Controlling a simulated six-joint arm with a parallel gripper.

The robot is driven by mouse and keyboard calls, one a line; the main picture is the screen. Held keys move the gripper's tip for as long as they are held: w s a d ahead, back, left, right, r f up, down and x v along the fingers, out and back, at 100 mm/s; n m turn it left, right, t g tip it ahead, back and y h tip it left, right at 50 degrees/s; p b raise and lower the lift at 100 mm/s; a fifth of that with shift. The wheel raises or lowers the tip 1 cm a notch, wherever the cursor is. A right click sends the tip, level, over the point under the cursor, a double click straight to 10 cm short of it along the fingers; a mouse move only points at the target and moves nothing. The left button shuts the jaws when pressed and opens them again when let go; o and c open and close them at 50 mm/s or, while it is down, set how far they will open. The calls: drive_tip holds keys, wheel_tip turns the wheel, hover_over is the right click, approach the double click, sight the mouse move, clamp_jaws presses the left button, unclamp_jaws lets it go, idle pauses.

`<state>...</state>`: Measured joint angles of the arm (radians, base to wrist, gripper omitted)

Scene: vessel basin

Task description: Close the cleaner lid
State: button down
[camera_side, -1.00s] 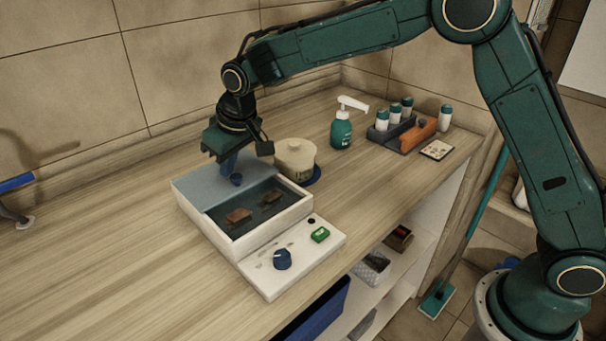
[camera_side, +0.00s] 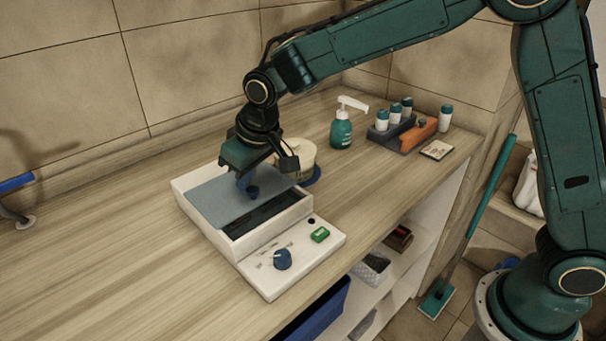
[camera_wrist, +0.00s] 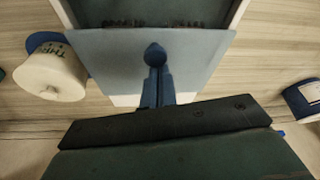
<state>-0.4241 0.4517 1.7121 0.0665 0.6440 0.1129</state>
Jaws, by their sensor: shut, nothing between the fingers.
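The cleaner (camera_side: 207,227) is a white box with a control panel at its front, standing on the wooden counter. Its grey-blue lid (camera_side: 215,198) covers the back and much of the basin. A dark strip of the basin (camera_side: 262,222) stays uncovered at the front. My gripper (camera_side: 246,186) is shut and empty, with its blue fingers at the lid's dark blue knob (camera_side: 253,191). In the wrist view the lid (camera_wrist: 110,62) spans the middle, and the shut fingers (camera_wrist: 155,75) reach the round knob (camera_wrist: 154,54). I cannot tell whether they touch it.
A cream pot (camera_side: 301,156) on a blue base stands close behind the cleaner to the right. A green pump bottle (camera_side: 341,130) and a rack of bottles (camera_side: 396,136) stand farther right. The panel holds a blue dial (camera_side: 282,259) and a green switch (camera_side: 320,234).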

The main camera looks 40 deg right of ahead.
sight(255, 203)
drive_tip(key=s, duration=0.4)
drive_tip(key=shift+s, duration=0.6)
drive_tip(key=shift+f, duration=0.1)
drive_tip(key=shift+w+a, duration=0.25)
drive_tip(key=shift+w, duration=0.8)
drive_tip(key=shift+w+a, duration=0.2)
drive_tip(key=shift+w, duration=0.8)
drive_tip(key=shift+r, duration=0.5)
drive_tip(key=v, duration=0.9)
drive_tip(key=shift+s+r, duration=0.1)
drive_tip(key=shift+r, duration=0.1)
